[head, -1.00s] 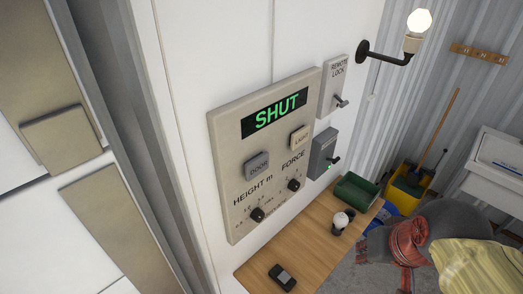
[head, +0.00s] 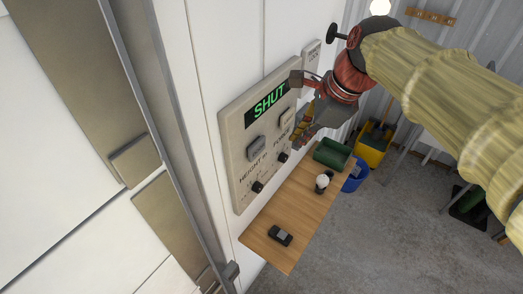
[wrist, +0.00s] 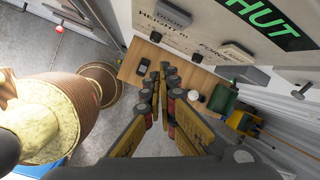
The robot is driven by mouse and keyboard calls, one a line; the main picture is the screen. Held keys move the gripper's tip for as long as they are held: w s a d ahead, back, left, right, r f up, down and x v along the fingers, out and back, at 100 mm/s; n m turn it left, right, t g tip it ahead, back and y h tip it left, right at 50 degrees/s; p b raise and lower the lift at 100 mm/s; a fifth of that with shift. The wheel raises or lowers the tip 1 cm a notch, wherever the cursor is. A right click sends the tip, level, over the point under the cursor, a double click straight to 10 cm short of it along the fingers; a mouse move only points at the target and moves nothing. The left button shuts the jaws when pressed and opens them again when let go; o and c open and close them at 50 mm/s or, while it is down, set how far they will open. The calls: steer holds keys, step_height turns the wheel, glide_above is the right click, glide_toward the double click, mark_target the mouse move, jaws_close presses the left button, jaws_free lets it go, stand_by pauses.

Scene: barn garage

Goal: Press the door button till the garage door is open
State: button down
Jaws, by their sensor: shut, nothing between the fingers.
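The wall panel (head: 233,180) is beige with a green display (head: 268,106) reading SHUT. The grey DOOR button (head: 256,148) is at the panel's left, below the display; in the wrist view it shows at the top edge (wrist: 173,15). My gripper (head: 297,140) is in front of the panel's right side, to the right of the DOOR button, and hides part of the panel. In the wrist view its fingers (wrist: 164,78) are together and empty, pointing toward the shelf below the panel. I see no contact with the DOOR button.
A paler LIGHT button (head: 287,118) and two black knobs sit on the panel. A wooden shelf (head: 265,232) below holds a dark handheld device (head: 280,236), a light bulb (head: 322,182) and a green tray (head: 332,154). A lamp (head: 379,8) is above my arm.

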mark_target(257, 149)
steer(key=shift+s+a+r+m, duration=0.15)
steer(key=shift+r+m, duration=0.05)
steer(key=shift+m, duration=0.75)
steer(key=shift+s+a+r+m, duration=0.15)
steer(key=shift+a+m, duration=0.05)
steer(key=shift+m, duration=0.7)
steer(key=shift+s+a+r+m, duration=0.15)
steer(key=shift+r+m, duration=0.05)
steer(key=shift+m, duration=0.75)
steer(key=w+a+f+p, duration=0.1)
steer(key=w+a+f, duration=0.3)
steer(key=f, duration=0.5)
steer(key=shift+w+a+f, duration=0.15)
steer(key=shift+w+a, duration=0.25)
steer(key=shift+a, duration=0.6)
steer(key=shift+a, duration=0.1)
